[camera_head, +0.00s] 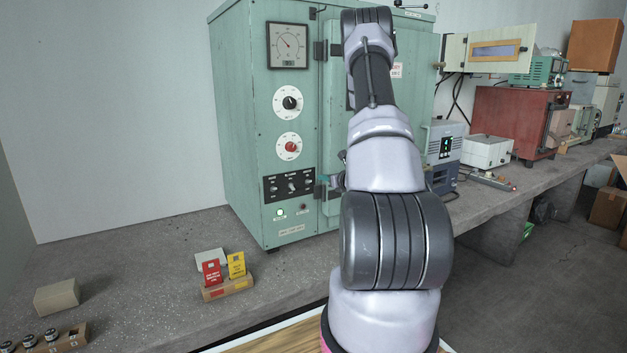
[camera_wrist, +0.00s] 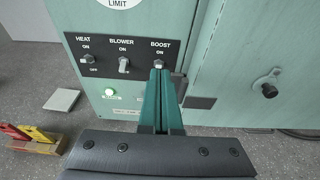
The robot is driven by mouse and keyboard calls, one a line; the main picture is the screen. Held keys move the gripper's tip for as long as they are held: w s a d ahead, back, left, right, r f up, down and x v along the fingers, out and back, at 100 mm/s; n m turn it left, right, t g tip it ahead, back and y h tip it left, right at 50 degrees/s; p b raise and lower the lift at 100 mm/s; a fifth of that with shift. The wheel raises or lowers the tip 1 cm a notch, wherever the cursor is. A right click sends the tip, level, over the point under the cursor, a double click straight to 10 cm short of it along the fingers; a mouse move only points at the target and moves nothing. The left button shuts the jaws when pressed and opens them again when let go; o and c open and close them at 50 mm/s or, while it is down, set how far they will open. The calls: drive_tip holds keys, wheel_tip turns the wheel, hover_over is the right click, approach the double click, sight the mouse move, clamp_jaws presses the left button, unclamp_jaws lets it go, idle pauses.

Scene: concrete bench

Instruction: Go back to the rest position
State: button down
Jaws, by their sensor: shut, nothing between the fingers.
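My gripper (camera_wrist: 158,80) is shut and empty in the wrist view. Its teal fingers point at the green cabinet's black switch panel (camera_wrist: 105,57). The tips are just below the BOOST switch (camera_wrist: 158,62); I cannot tell whether they touch it. The HEAT switch (camera_wrist: 87,59) and BLOWER switch (camera_wrist: 123,66) are to the left. In the head view my arm is stretched out toward the cabinet (camera_head: 236,130) and hides most of the gripper.
A green lamp (camera_wrist: 109,92) is lit below the switches. A door knob (camera_wrist: 269,89) is at the right. A holder (camera_head: 228,288) with red and yellow cards stands on the concrete bench (camera_head: 150,270) at left. A blue-grey device (camera_head: 443,150) stands right of the cabinet.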

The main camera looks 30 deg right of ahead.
drive_tip(key=s+a+r+n+g+y, duration=0.1)
drive_tip(key=a+r+n+g+y, duration=0.1)
drive_tip(key=a+r+n+y, duration=0.9)
drive_tip(key=s+a+r+n+g+h, duration=0.1)
drive_tip(key=s+a+r+n+g, duration=0.15)
drive_tip(key=s+a+r, duration=0.4)
drive_tip(key=s+a+r+n+g+h, duration=0.1)
drive_tip(key=s+a+r+n+g, duration=0.15)
drive_tip(key=a, duration=0.75)
drive_tip(key=s+a+r+n+g+h, duration=0.1)
drive_tip(key=s+a+r+n+g, duration=0.1)
drive_tip(key=s+n, duration=0.4)
drive_tip(key=s+a+r+n+g+h, duration=0.2)
drive_tip(key=s+a+n, duration=0.1)
drive_tip(key=s, duration=0.5)
drive_tip(key=s+d+r+n+t+h, duration=0.3)
drive_tip(key=s+n, duration=0.3)
drive_tip(key=s, duration=0.2)
drive_tip(key=shift+s+d+r+h, duration=0.25)
drive_tip(key=shift+s+d+h, duration=0.15)
drive_tip(key=shift+d+h, duration=0.4)
drive_tip(key=shift+a, duration=0.1)
